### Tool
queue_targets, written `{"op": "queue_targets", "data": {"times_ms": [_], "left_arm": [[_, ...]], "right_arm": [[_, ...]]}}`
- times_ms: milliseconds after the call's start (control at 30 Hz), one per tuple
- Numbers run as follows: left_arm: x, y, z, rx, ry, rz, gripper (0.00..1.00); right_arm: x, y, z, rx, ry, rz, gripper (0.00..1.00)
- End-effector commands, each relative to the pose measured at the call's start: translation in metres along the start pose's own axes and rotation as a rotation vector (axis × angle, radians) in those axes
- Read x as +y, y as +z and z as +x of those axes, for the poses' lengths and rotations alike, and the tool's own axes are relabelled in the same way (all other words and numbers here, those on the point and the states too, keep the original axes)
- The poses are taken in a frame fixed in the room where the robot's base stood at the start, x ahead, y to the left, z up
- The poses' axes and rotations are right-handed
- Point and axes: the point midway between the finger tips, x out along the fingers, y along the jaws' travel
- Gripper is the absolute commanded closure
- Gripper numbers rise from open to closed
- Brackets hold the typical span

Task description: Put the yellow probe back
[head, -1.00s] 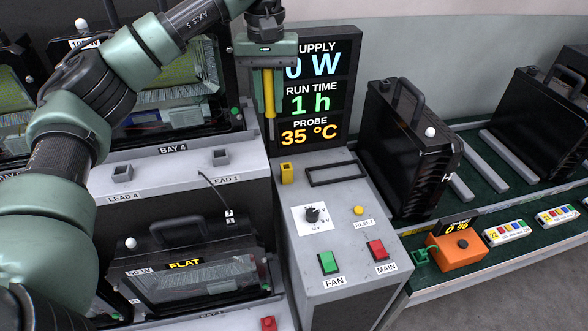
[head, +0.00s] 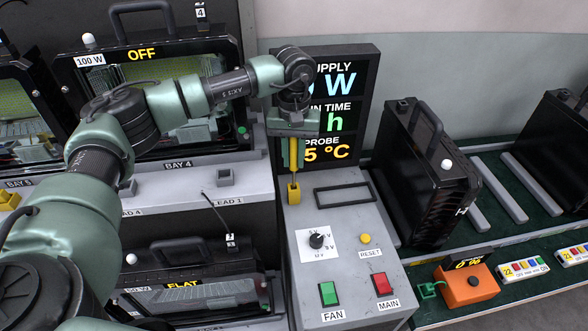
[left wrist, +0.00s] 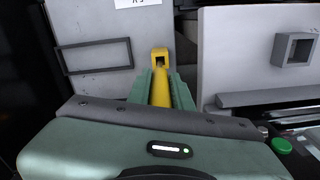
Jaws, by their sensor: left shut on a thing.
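My left gripper (head: 293,164) is shut on the yellow probe (head: 294,151), which hangs upright, tip down, in front of the display. The small yellow holder (head: 293,195) stands on the grey console directly below. The probe's lower end is at the holder's top opening; I cannot tell whether it has entered. In the left wrist view, the probe (left wrist: 160,91) lies between the green fingers and points at the holder (left wrist: 159,56). The fingers hide part of the probe. My right gripper is not in view.
The display (head: 332,110) stands behind the gripper. The console top bears an empty dark rectangular frame (head: 343,194), a knob (head: 316,240), a yellow RESET button (head: 366,238), and green FAN (head: 328,294) and red MAIN (head: 383,285) switches. A black housing (head: 428,180) stands right.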

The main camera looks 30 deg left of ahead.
Motion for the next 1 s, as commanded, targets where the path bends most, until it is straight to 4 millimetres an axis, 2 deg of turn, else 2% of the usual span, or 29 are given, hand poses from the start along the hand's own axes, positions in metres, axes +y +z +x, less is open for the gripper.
{"op": "queue_targets", "data": {"times_ms": [200,467,867,900,967,1000], "left_arm": [[0.000,0.000,0.020,-0.002,-0.001,0.000,1.00],[0.000,0.000,0.055,-0.002,-0.001,0.000,1.00],[0.000,0.000,0.062,0.001,0.000,0.000,1.00],[0.000,0.000,0.061,0.001,0.000,0.000,0.74],[0.000,0.000,0.061,0.001,0.000,0.000,0.57],[0.000,0.000,0.061,0.000,0.000,0.000,0.57]], "right_arm": [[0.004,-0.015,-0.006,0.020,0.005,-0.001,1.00],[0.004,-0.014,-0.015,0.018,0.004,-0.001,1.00],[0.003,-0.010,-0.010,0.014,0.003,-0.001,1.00],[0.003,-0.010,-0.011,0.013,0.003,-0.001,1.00],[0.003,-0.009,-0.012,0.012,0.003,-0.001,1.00],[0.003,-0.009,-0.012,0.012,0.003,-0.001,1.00]]}}
